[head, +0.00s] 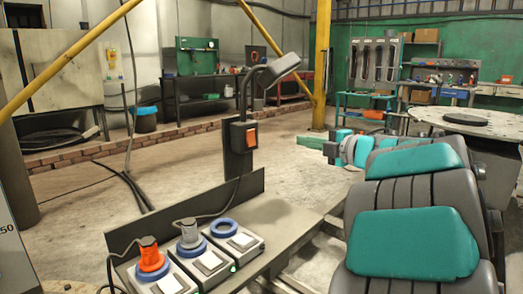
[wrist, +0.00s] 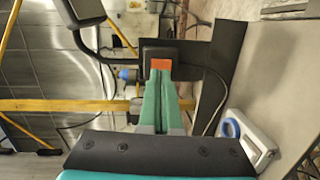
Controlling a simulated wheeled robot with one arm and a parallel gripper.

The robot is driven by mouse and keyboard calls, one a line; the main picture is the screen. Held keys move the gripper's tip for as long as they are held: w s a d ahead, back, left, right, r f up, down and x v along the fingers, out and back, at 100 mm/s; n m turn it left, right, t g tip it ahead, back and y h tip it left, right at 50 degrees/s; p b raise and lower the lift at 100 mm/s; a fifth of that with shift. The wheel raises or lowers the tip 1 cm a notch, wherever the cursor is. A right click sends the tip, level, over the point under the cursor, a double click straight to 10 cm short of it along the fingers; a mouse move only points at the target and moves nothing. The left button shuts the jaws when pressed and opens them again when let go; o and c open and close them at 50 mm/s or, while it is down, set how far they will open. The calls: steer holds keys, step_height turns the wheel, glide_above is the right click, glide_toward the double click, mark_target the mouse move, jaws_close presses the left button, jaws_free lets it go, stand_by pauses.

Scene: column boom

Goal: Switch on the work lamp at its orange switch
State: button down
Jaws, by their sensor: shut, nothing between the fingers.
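The work lamp (head: 272,73) has a grey head on a bent neck above a dark post. Its orange switch (head: 251,136) sits on a black box on that post. In the wrist view the orange switch (wrist: 160,64) shows just beyond my fingertips, its lower part covered by them. My gripper (head: 304,142) has green fingers, closed together and empty, pointing left towards the lamp post. In the head view a clear gap shows between the fingertips and the switch. My gripper also shows in the wrist view (wrist: 161,75), lined up with the switch.
Below the lamp, a bench (head: 300,222) carries several white switch boxes, with an orange plug (head: 149,256), a grey plug (head: 188,234) and a blue ring socket (head: 223,227). A cable runs up to the post. The floor between my arm and the post is clear.

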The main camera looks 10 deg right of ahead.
mark_target(253, 144)
steer(key=shift+s+a+f+n+g+y, duration=0.7)
steer(key=shift+a+f+n+y, duration=0.1)
steer(key=shift+a+f+n, duration=0.1)
steer(key=x, duration=1.4)
steer(key=shift+w+a+f+b, duration=0.15)
steer(key=shift+f+b, duration=0.1)
steer(key=shift+b, duration=0.45)
steer(key=shift+r, duration=0.2)
steer(key=f+v, duration=0.1)
steer(key=v, duration=0.6)
steer(key=shift+s+d+r, duration=0.3)
steer(key=shift+s+r, duration=0.05)
steer(key=shift+r, duration=0.1)
